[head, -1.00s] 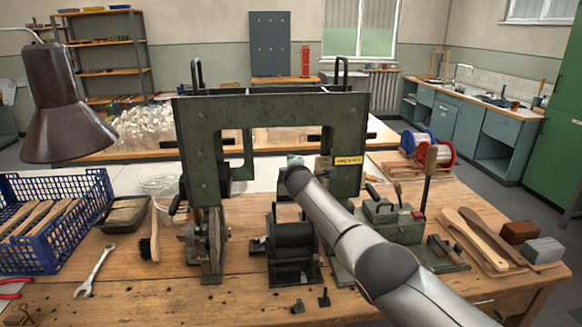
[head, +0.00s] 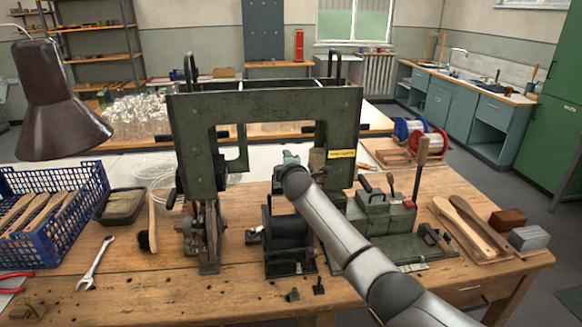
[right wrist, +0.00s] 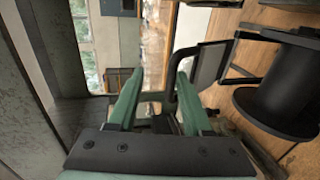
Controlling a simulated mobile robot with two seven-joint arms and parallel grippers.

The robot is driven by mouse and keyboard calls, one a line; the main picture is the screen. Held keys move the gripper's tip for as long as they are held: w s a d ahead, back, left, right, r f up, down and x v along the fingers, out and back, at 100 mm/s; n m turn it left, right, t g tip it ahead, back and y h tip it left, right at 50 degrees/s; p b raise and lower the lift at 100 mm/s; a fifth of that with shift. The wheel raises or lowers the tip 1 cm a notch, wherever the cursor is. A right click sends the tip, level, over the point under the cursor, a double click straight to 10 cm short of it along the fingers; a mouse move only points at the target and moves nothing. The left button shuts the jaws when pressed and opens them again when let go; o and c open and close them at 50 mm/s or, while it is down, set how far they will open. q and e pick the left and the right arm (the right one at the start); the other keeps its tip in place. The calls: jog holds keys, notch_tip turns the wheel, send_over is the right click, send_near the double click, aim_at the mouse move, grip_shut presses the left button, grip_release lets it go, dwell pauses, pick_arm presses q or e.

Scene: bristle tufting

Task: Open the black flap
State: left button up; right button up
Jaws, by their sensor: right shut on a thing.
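The tall green machine frame (head: 265,107) stands on the workbench. My right gripper (head: 288,161) is at the inner side of its right leg, with its fingertips hard to make out there. In the right wrist view, the green fingers of my right gripper (right wrist: 158,90) are shut on a black bar-like handle (right wrist: 179,70). A dark panel (right wrist: 211,64) that looks like the black flap sits beside the handle; its exact angle cannot be told. In the head view the flap is not clearly visible around my gripper and arm. My left gripper is not in view.
A black roller unit (head: 289,240) stands below my right arm. A green block fixture (head: 385,213) with levers stands to the right. A blue crate (head: 55,237), brush (head: 150,225) and wrench (head: 95,262) are at left.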

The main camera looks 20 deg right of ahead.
jog(key=v, duration=0.8)
jog(key=shift+s, duration=0.25)
jog(key=shift+a+r, duration=0.1)
